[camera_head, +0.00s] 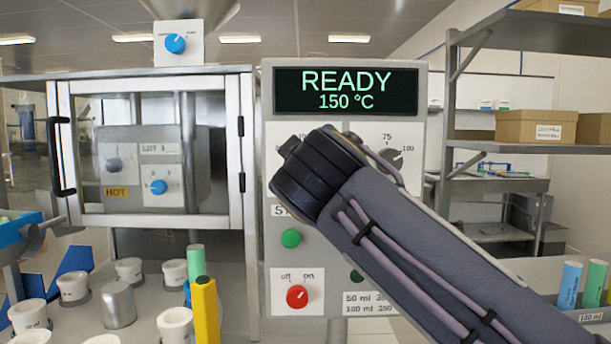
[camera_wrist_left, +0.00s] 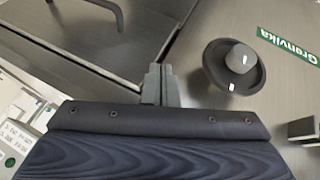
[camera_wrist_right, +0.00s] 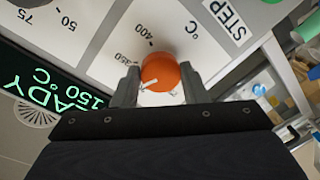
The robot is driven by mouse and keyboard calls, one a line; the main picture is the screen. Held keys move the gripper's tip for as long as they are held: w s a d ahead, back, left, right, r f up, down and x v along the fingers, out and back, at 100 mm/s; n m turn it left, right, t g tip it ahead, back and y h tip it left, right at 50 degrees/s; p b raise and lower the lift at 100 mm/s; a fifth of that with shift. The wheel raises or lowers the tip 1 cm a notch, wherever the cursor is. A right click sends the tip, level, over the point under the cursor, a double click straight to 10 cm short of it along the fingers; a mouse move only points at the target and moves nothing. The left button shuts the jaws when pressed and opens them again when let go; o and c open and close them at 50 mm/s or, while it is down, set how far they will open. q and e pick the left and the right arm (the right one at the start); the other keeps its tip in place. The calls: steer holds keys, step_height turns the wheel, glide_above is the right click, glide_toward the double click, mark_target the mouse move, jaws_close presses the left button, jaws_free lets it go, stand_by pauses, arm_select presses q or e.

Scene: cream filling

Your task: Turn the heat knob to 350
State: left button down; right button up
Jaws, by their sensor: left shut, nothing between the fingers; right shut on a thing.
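The orange heat knob (camera_wrist_right: 160,73) sits on a white dial plate (camera_wrist_right: 105,45) in the right wrist view. My right gripper (camera_wrist_right: 157,85) is shut on it, with one finger on each side. The knob's white pointer line slants to the lower left; the printed 350 and 400 marks lie above and left of the knob. In the head view my right wrist (camera_head: 318,175) covers this dial. The display (camera_head: 346,91) reads READY 150 °C. My left gripper (camera_wrist_left: 160,80) is shut and empty in the left wrist view, beside a metal surface.
A second dial (camera_head: 392,157) is partly hidden behind my right arm. A green button (camera_head: 291,238) and a red off/on knob (camera_head: 297,297) are lower on the panel. White cups (camera_head: 129,269) stand at left. A dark knob (camera_wrist_left: 234,66) is near my left gripper.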

steer(key=shift+a+f+m+t+b, duration=0.15)
steer(key=shift+m+b, duration=0.85)
steer(key=shift+m, duration=0.7)
steer(key=shift+d+f+m+t+b, duration=0.15)
steer(key=shift+m+b, duration=0.8)
steer(key=shift+m, duration=0.75)
steer(key=shift+a+r, duration=0.1)
steer(key=o, duration=1)
steer(key=shift+c, duration=0.2)
steer(key=shift+r, duration=0.1)
steer(key=s+b, duration=0.1)
steer(key=s, duration=0.6)
steer(key=shift+s+d+b, duration=0.3)
steer(key=shift+s+d, duration=0.05)
steer(key=shift+s, duration=0.05)
